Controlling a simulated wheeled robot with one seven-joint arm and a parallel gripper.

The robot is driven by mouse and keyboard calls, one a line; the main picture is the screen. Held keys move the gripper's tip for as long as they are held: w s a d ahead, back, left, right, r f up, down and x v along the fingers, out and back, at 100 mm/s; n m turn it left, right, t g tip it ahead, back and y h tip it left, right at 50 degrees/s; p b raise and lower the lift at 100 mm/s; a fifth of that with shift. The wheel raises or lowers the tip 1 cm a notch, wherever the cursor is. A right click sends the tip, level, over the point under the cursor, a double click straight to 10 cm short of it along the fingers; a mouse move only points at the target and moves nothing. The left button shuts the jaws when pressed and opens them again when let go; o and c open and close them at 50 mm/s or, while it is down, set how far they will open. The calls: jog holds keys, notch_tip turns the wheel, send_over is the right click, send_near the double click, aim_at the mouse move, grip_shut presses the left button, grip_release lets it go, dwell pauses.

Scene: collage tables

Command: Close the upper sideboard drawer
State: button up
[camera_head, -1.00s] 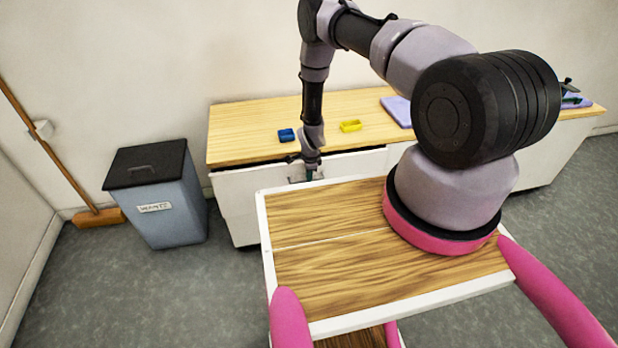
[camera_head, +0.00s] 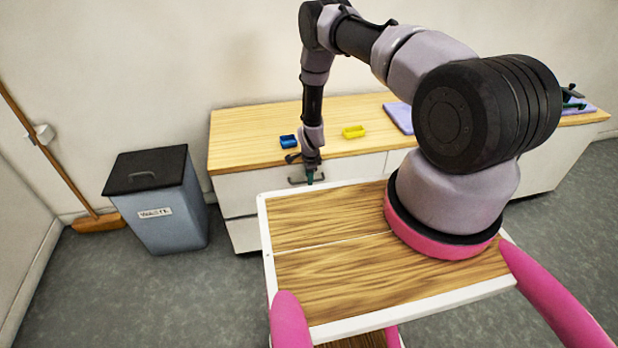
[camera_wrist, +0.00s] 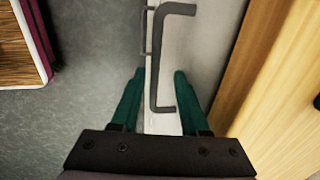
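The sideboard's upper drawer (camera_head: 250,182) at the left shows a white front close under the wooden top, with no dark gap visible there. Its dark bar handle (camera_wrist: 156,60) runs lengthwise in the wrist view. My gripper (camera_head: 310,178) is at this handle in the head view, pointing down in front of the drawer. In the wrist view my gripper (camera_wrist: 157,74) has its two green fingers apart, with the handle's near end between them. I cannot tell whether a finger touches the handle or the drawer front.
A blue block (camera_head: 288,141), a yellow block (camera_head: 353,132) and a purple cloth-like item (camera_head: 398,112) lie on the sideboard top (camera_head: 240,145). A waste bin (camera_head: 160,205) and a broom (camera_head: 98,222) stand left. Grey floor lies between bin and sideboard.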

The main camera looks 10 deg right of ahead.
jog(key=shift+r, duration=0.1)
notch_tip(320, 180, up, 10)
jog(key=s, duration=0.2)
jog(key=shift+r, duration=0.25)
